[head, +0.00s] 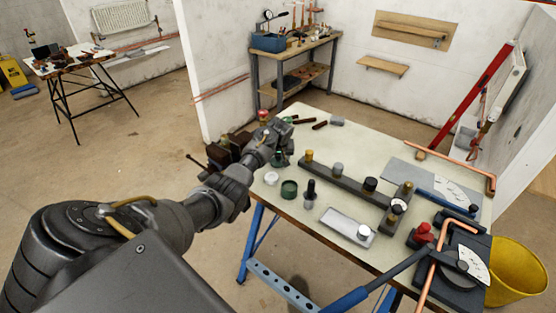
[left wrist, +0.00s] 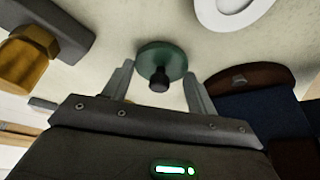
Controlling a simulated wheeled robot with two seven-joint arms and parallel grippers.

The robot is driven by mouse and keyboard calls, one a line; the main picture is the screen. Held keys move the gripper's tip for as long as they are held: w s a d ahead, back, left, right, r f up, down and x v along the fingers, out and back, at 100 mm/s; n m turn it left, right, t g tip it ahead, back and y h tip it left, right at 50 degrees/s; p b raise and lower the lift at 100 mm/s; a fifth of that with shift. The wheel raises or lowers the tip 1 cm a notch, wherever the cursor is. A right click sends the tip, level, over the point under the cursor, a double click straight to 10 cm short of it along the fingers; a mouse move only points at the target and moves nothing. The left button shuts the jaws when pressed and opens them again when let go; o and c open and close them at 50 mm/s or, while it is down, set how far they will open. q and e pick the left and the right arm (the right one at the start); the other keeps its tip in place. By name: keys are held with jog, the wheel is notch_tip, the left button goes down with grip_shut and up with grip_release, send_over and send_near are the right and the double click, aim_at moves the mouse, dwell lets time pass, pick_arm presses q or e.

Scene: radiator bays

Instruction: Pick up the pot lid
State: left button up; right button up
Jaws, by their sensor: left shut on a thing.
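The pot lid (left wrist: 160,57) is a green disc with a dark knob, seen between the fingers of my left gripper (left wrist: 159,72) in the left wrist view. In the head view a little of the green lid (head: 278,159) shows just below my left gripper (head: 280,148), near the workbench's left side. The gripper is shut on the lid. I cannot tell whether the lid touches the bench top. A small green pot (head: 289,189) with a dark top stands nearer the front edge. My right gripper is not in view.
A white round piece (head: 271,179) lies left of the pot. A dark bar with several fittings (head: 345,180) crosses the workbench (head: 262,203). A dark vise-like tool (head: 228,150) is at the left edge. A grey tray (head: 340,226) lies in front, and a yellow bucket (head: 515,270) stands at right.

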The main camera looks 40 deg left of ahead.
pick_arm(q)
notch_tip(320, 180, up, 3)
jog(key=shift+f, duration=0.15)
jog(key=s+d+r, duration=0.8)
jog(key=s+r, duration=0.2)
jog(key=s, duration=0.1)
jog(key=shift+d, duration=0.35)
